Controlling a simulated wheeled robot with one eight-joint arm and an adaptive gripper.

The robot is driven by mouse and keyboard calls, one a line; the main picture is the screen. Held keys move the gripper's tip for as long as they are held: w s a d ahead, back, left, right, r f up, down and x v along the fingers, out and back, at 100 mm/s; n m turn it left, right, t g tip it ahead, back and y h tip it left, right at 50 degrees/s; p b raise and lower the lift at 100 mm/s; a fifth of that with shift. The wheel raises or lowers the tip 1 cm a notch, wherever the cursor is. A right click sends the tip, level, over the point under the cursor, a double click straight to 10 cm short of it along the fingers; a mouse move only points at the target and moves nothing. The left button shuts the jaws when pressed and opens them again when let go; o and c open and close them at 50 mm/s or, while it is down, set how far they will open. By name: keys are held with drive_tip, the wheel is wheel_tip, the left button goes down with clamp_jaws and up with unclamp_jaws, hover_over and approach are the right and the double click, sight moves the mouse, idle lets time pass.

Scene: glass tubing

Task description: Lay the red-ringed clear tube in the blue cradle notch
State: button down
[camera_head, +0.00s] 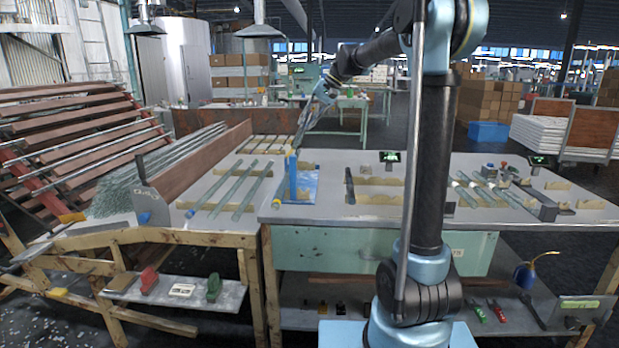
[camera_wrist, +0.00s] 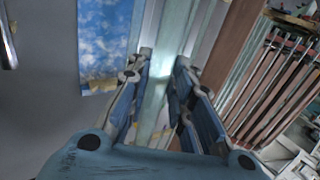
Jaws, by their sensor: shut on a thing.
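My gripper (camera_head: 325,93) is raised above the far side of the bench, near the blue cradle. It is shut on a long pale clear tube (camera_head: 303,123), which slants down and left toward the cradle. In the wrist view my gripper's blue-padded fingers (camera_wrist: 165,68) sit on both sides of the tube (camera_wrist: 177,30), which runs up out of the picture. I cannot make out a red ring on it. The blue cradle (camera_head: 291,180) stands upright on a blue mottled board (camera_head: 305,188) at the bench's left part. The board also shows in the wrist view (camera_wrist: 104,40). The notch is too small to make out.
Several greenish tubes lie on wavy rests on the left bench (camera_head: 183,222), beside a brown upright board (camera_head: 205,160). More tubes lie on the right bench (camera_head: 490,190). A dark bar (camera_head: 350,186) lies right of the blue board. Bare grey bench top lies between.

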drive_tip(key=f, duration=1.2)
drive_tip(key=d+f, duration=0.1)
drive_tip(key=f, duration=0.5)
drive_tip(key=shift+w, duration=0.15)
drive_tip(key=shift+f, duration=0.4)
drive_tip(key=c, duration=1.5)
unclamp_jaws()
drive_tip(key=shift+o, duration=0.4)
